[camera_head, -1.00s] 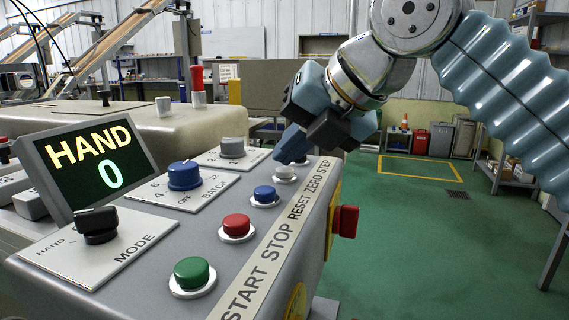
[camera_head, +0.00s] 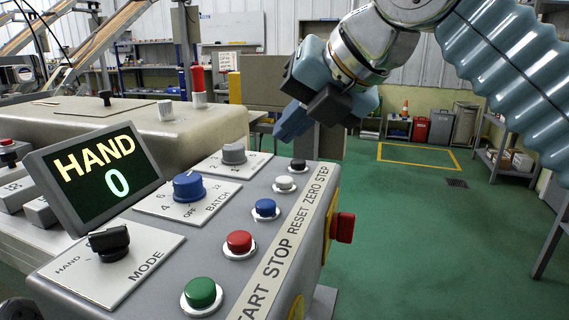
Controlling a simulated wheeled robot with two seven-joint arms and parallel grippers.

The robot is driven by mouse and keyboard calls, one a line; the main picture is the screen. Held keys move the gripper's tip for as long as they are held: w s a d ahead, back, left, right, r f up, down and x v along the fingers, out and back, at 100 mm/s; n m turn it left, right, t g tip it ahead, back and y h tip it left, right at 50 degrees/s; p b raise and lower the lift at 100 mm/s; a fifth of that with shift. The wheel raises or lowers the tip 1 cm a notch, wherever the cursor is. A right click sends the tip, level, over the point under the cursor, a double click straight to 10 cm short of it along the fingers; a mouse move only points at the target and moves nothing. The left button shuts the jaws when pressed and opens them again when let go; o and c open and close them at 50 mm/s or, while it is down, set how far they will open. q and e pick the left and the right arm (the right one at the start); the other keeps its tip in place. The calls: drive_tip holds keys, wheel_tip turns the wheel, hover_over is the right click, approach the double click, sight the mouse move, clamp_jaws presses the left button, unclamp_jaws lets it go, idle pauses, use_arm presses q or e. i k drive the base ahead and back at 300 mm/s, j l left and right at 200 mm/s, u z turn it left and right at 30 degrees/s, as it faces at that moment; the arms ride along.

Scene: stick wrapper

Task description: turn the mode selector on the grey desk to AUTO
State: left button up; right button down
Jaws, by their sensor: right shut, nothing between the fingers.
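The black mode selector (camera_head: 109,243) sits on its white MODE plate (camera_head: 112,268) at the near left of the grey desk (camera_head: 170,285). HAND is printed at the plate's left; the knob hides part of the plate's lettering. The tilted display (camera_head: 95,178) behind it reads HAND 0. My right gripper (camera_head: 285,132) is shut and empty, in the air above the far end of the desk, well away from the selector. My left gripper is not in view.
Green (camera_head: 201,293), red (camera_head: 239,242), blue (camera_head: 265,208), white (camera_head: 285,183) and black (camera_head: 299,165) buttons line the desk's right side. A blue BATCH knob (camera_head: 188,187) and a grey knob (camera_head: 234,153) stand between. A red side button (camera_head: 343,227) juts out right. Open green floor lies right.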

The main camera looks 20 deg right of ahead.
sight(111, 244)
drive_tip(key=k+l, duration=0.8)
drive_tip(key=k, duration=0.05)
